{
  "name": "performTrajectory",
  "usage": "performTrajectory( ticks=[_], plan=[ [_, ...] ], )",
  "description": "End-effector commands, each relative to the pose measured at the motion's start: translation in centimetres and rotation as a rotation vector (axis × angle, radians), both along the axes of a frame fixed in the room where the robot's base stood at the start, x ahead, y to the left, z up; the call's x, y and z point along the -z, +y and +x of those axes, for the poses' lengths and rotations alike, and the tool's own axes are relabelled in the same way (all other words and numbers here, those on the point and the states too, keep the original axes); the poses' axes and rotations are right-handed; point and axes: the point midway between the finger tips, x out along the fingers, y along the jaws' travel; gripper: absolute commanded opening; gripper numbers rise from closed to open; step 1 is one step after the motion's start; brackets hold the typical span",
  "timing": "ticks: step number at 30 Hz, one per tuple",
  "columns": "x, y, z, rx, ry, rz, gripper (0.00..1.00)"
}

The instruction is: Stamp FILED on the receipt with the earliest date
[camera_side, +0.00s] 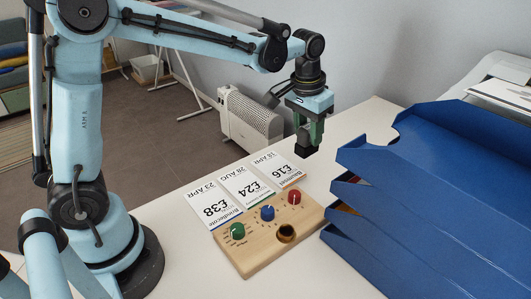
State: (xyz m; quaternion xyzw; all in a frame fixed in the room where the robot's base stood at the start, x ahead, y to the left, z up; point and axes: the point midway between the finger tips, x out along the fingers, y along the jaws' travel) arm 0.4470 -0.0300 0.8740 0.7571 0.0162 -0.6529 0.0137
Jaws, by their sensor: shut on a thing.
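Three white receipts lie in a row on the table, printed upside down to this view. The left receipt (207,205) reads £38 and seems to read 23 APR. The middle receipt (243,186) reads £24, apparently 28 AUG. The right receipt (276,169) reads £16, apparently 18 APR. My gripper (309,133) is shut on a dark stamp (306,150), held upright with its block down, just right of the £16 receipt in the picture. Its stamping face is hidden, and I cannot tell the exact gap to the table.
Stacked blue trays (440,170) fill the right side. A white heater (249,120) stands beyond the table.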

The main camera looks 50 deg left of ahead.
Motion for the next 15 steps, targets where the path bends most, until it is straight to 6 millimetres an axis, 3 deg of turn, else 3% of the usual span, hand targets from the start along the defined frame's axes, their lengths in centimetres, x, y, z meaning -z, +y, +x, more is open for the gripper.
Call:
performTrajectory(
  ticks=[1, 6, 10, 15],
  plan=[
    [0.3, 2.0, -0.4, -0.01, 0.0, 0.0, 0.19],
    [0.9, 6.7, -1.6, -0.006, -0.001, -0.001, 0.19],
    [1.3, 8.6, -2.4, -0.002, -0.002, 0.0, 0.19],
    [1.9, 9.2, -2.6, 0.002, -0.003, -0.001, 0.19]
  ],
)
